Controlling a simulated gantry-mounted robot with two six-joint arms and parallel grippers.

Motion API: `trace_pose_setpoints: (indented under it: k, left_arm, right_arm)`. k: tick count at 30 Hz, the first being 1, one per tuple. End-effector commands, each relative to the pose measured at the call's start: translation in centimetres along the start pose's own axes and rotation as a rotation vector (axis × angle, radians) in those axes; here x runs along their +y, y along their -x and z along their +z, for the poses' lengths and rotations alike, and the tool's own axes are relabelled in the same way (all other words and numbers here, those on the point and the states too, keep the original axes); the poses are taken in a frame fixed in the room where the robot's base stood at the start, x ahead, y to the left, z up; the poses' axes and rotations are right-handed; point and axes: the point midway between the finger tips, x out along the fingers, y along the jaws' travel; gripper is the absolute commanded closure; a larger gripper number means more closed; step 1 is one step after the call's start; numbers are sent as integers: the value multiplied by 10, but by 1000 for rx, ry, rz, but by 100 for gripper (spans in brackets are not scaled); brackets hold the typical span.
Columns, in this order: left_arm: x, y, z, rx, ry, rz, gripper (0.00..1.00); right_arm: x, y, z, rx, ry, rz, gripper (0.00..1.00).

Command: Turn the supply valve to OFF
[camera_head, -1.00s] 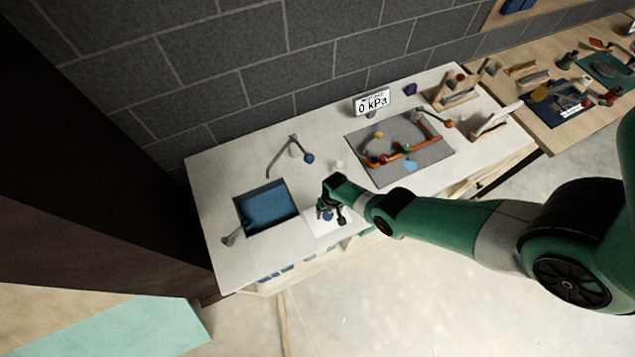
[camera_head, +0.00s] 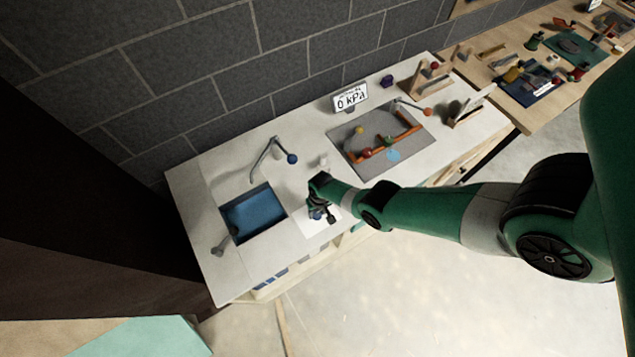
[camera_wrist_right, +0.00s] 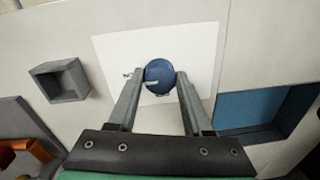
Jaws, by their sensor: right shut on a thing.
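The supply valve's round blue knob (camera_wrist_right: 160,76) stands on a white plate (camera_wrist_right: 110,50) in the right wrist view. My right gripper (camera_wrist_right: 161,80) is shut on the knob, one finger on each side. A pale pointer mark shows on the knob. A small dark mark, too small to read, is on the plate left of the knob. In the head view my right gripper (camera_head: 320,212) is over the white plate (camera_head: 312,228) at the counter's front, and its fingers partly hide the knob. My left gripper is not in view.
A blue sink (camera_head: 254,214) with a faucet (camera_head: 268,157) lies left of the plate. A grey panel (camera_head: 345,143) with orange pipes and a "0 kPa" gauge display (camera_head: 350,96) are behind and to the right. A small grey open box (camera_wrist_right: 62,80) is near the plate.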

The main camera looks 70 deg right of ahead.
Motion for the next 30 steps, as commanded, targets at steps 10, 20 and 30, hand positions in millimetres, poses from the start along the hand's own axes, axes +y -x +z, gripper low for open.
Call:
trace_pose_setpoints:
  k: [10, 20, 30]
  left_arm:
    - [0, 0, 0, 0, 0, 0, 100]
    - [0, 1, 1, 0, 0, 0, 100]
    - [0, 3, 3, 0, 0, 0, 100]
  right_arm:
    - [0, 0, 0, -5, 98, 0, 100]
    - [1, 0, -1, -18, 360, 0, 100]
    - [2, 0, -2, -34, 683, 0, 100]
